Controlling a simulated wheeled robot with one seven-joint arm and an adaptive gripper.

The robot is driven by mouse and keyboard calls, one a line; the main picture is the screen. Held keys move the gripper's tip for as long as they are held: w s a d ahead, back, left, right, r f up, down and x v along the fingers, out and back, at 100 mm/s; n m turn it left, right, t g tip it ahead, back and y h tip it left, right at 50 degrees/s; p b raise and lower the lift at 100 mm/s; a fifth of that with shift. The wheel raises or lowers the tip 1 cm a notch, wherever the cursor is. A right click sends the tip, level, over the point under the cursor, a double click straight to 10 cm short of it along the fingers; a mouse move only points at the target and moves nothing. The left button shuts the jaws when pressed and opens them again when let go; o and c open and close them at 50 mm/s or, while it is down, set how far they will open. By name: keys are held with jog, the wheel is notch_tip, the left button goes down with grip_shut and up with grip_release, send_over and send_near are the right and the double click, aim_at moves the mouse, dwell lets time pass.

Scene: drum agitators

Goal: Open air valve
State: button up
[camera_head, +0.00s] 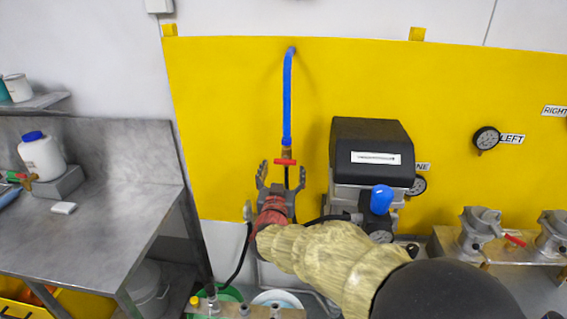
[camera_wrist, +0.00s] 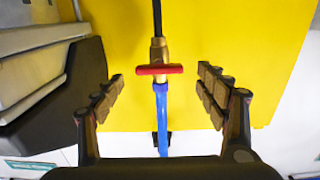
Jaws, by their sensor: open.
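The air valve has a red handle (camera_head: 285,162) lying crosswise on a brass fitting, below a blue hose (camera_head: 287,100) in front of the yellow panel. In the wrist view the red handle (camera_wrist: 159,69) lies crosswise between my fingers, with the brass fitting (camera_wrist: 158,50) and blue hose (camera_wrist: 162,110) in line. My gripper (camera_head: 281,172) is open, with one finger on each side of the valve. In the wrist view a clear gap shows between each finger of my gripper (camera_wrist: 163,92) and the handle. I see no contact.
A black and grey machine (camera_head: 371,150) with a blue knob (camera_head: 381,198) stands close right of my gripper. A metal bench (camera_head: 110,200) is at the left. Gauges (camera_head: 486,139) sit on the yellow panel (camera_head: 230,100) at the right. The panel left of the hose is clear.

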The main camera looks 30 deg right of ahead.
aim_at(285, 163)
jog(key=shift+x, duration=2.7)
jog(key=c, duration=0.3)
jog(key=c, duration=0.7)
jog(key=shift+c, duration=0.9)
